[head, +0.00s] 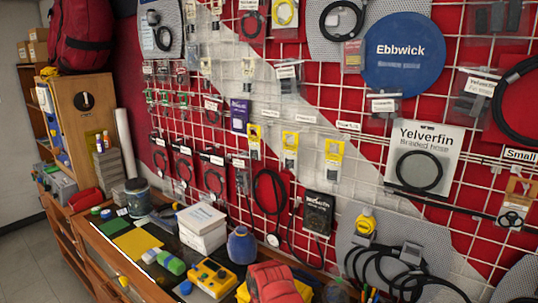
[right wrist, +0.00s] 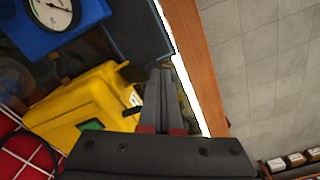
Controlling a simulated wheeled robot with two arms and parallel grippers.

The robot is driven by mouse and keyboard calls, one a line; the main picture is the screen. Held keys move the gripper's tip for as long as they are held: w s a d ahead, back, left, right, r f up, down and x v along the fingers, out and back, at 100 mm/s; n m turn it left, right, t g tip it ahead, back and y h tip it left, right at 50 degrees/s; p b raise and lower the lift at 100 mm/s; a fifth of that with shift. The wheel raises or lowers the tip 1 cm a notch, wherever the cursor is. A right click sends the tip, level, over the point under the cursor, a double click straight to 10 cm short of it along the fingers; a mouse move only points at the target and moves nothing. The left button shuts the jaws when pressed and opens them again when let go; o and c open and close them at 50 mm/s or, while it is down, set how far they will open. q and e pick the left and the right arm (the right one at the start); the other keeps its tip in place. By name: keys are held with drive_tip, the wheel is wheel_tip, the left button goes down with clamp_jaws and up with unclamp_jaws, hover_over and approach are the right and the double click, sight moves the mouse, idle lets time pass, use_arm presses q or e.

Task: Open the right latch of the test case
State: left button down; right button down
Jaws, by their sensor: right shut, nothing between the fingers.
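The yellow case (right wrist: 75,108), which I take for the test case, lies at the left of the right wrist view, with a green patch on its near side. A small dark part with a white label, perhaps a latch, sits at its right edge. My right gripper (right wrist: 160,72) is shut and empty, with its fingers just right of that part. Whether they touch it I cannot tell. My left gripper is in neither view. Neither of my grippers shows in the head view, and I cannot surely pick out the case there.
A blue gauge unit (right wrist: 58,22) stands beyond the case. A wooden edge (right wrist: 200,60) borders the work surface, with tiled floor beyond. In the head view, a counter holds white boxes (head: 202,222), a yellow device (head: 212,277) and a red object (head: 275,284) below a crowded grid wall.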

wheel_tip(320, 180, up, 7)
drive_tip(key=p, duration=0.2)
idle(0.6)
drive_tip(key=shift+a+f, duration=0.1)
